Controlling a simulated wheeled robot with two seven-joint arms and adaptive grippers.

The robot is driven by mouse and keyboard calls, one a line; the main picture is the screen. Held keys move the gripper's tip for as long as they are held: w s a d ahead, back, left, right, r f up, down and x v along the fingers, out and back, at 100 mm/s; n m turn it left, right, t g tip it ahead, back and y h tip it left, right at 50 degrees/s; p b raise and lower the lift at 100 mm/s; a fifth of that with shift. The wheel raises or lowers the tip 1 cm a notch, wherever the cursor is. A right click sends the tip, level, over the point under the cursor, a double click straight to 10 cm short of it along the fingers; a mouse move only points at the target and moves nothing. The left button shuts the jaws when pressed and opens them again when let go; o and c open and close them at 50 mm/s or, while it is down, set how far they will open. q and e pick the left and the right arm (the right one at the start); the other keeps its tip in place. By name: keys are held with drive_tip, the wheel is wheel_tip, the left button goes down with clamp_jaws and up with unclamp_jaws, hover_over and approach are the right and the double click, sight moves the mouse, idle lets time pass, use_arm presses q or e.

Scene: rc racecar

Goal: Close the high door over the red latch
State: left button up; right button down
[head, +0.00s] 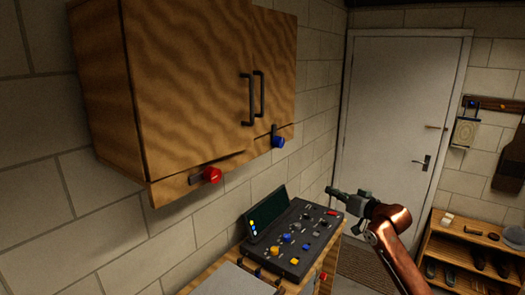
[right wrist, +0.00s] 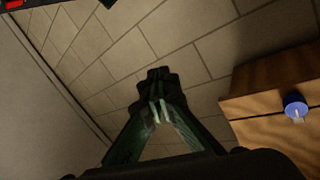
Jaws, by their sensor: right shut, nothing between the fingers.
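A wooden wall cabinet has two doors, each with a black handle. The left door (head: 190,80) hangs over the red latch (head: 212,174), which sits on the strip below it. This door's free lower corner stands out slightly from the other door's edge, so it looks a little ajar. The right door (head: 278,65) hangs over the blue latch (head: 278,140). My right gripper (head: 333,191) is shut and empty, below and to the right of the cabinet, apart from both doors. The shut fingers also show in the right wrist view (right wrist: 158,75). My left gripper is out of view.
A dark control panel (head: 300,240) with coloured knobs stands on a bench below the cabinet. A white room door (head: 395,110) is behind my right arm. A shoe shelf (head: 465,245) stands at the right. A blue knob (right wrist: 296,108) on wood shows in the right wrist view.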

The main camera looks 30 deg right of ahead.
drive_tip(key=s+a+r+n+t+y, duration=0.1)
drive_tip(key=s+a+r+n+y, duration=0.25)
drive_tip(key=s+a+r, duration=0.65)
drive_tip(key=s+a+r+n+y, duration=0.2)
drive_tip(key=s+a+r+n, duration=0.15)
drive_tip(key=a+r, duration=1.25)
drive_tip(key=f+p+x, duration=0.1)
drive_tip(key=p+x, duration=0.3)
drive_tip(key=x, duration=1)
drive_tip(key=shift+a+f, duration=0.2)
drive_tip(key=shift+w+d, duration=0.1)
drive_tip(key=shift+w, duration=0.1)
